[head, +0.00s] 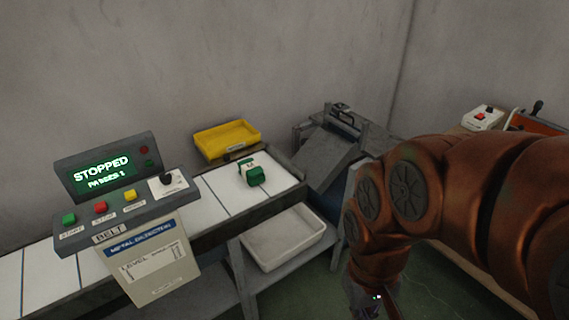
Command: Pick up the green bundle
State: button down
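The green bundle (252,175) lies on the white belt (215,192), near the belt's right end. It is a small green block with a pale label around its upper left part. My orange arm fills the right side of the head view, well to the right of the bundle. My gripper (376,305) is only partly in view at the bottom edge, below the arm. It is apart from the bundle, and its fingers are too dark and cut off to read.
A yellow tray (226,131) sits behind the belt. A control box (110,190) reading "STOPPED" stands at the belt's front left. A white bin (284,262) is on a lower shelf. A grey sloped chute (325,158) adjoins the belt's right end.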

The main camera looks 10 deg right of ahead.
aim_at(251, 172)
jog(key=z, duration=0.05)
jog(key=i, duration=0.15)
jog(key=z, duration=2.45)
jog(key=k, duration=1.8)
jog(key=u, duration=2.25)
